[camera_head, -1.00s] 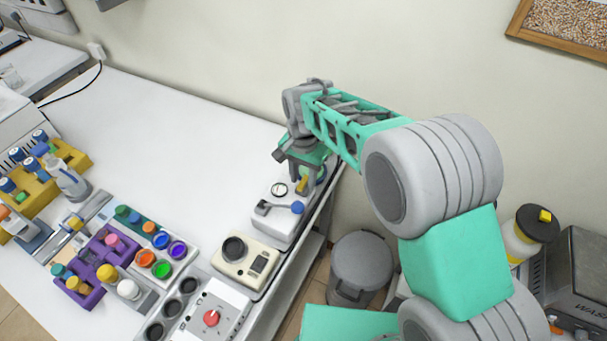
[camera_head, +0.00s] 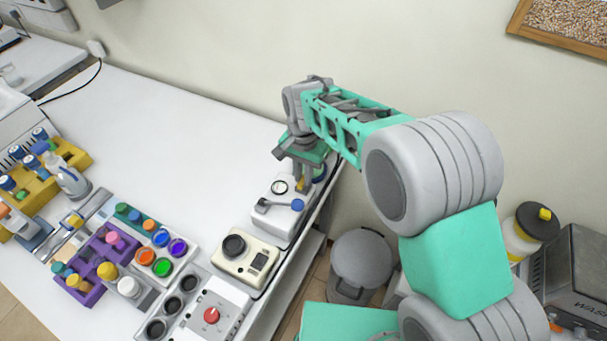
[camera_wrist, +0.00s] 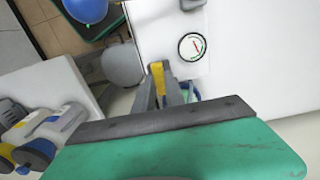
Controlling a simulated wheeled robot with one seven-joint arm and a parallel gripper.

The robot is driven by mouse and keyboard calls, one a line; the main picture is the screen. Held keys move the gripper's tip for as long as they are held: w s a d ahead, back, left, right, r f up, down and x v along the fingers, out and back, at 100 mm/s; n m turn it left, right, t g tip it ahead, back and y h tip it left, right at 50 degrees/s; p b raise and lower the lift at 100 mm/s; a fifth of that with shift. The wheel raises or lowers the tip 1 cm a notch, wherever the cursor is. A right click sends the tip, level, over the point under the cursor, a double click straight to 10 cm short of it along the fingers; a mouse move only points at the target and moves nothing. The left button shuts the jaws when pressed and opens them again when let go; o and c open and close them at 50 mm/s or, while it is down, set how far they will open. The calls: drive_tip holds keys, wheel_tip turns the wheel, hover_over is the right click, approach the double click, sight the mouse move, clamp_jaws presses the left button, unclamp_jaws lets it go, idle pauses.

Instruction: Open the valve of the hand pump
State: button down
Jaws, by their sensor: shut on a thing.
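The hand pump (camera_head: 277,219) is a white box near the right edge of the table, with a round gauge and a blue knob (camera_head: 298,205) on top. My gripper (camera_head: 301,186) is at the far end of the pump. It is shut on a yellow valve handle (camera_wrist: 157,72), which shows between the fingers in the wrist view. The fingers hide part of the valve.
A cream device (camera_head: 245,258) with a dark round top stands in front of the pump. A white device with a red knob (camera_head: 211,315) is nearer. A purple rack (camera_head: 97,262) and several coloured caps stand to the left. The back of the table (camera_head: 190,130) is clear. A grey bin (camera_head: 361,262) stands beside the table.

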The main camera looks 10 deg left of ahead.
drive_tip(key=shift+n, duration=0.4)
drive_tip(key=n+b, duration=0.1)
drive_tip(key=n, duration=0.3)
drive_tip(key=shift+f+b, duration=0.1)
drive_tip(key=shift+b, duration=0.3)
drive_tip(key=n+b, duration=0.1)
drive_tip(key=n, duration=0.3)
drive_tip(key=n+b, duration=0.1)
drive_tip(key=n, duration=0.4)
drive_tip(key=shift+n+b, duration=0.3)
drive_tip(key=shift+n, duration=1.7)
drive_tip(key=c, duration=1.4)
unclamp_jaws()
